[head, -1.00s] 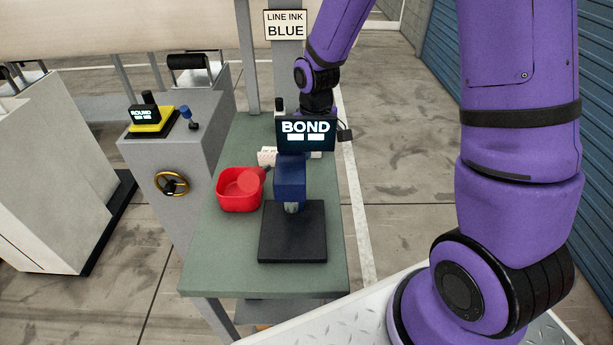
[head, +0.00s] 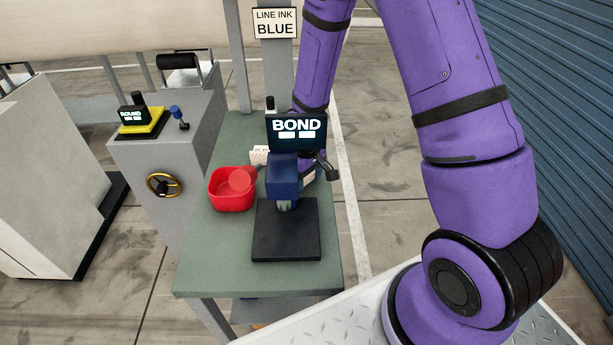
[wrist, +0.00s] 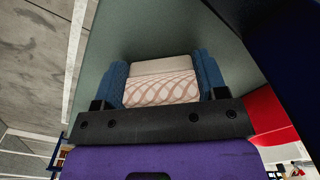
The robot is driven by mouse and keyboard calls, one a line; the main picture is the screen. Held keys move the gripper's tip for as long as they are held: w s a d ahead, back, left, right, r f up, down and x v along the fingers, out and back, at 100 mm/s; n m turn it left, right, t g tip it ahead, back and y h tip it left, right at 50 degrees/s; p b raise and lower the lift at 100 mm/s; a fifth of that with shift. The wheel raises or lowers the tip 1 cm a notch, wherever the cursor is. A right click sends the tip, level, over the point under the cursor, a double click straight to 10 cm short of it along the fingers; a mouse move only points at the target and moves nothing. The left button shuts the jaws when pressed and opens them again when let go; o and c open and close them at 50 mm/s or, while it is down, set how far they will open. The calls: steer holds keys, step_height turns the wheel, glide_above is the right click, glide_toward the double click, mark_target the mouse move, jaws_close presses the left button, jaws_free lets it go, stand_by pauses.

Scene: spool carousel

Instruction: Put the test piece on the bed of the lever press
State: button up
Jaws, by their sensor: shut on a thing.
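The test piece (wrist: 162,88) is a pale block with a brownish wavy lattice pattern on its near part, seen in the wrist view. My gripper (wrist: 165,80) is shut on it, one blue finger on each side. In the head view my gripper is mostly hidden behind the lever press, close to its right side. The lever press has a blue head (head: 283,180) and a flat black bed (head: 286,238). A screen reading BOND (head: 297,128) shows above the head. The visible part of the bed is bare.
A red bin (head: 232,199) with a round red thing in it stands left of the press on the green bench (head: 215,270). The bench front is clear. A grey machine (head: 150,155) with a yellow wheel stands left.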

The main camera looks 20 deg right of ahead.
steer(key=o, duration=0.9)
steer(key=shift+o, duration=0.2)
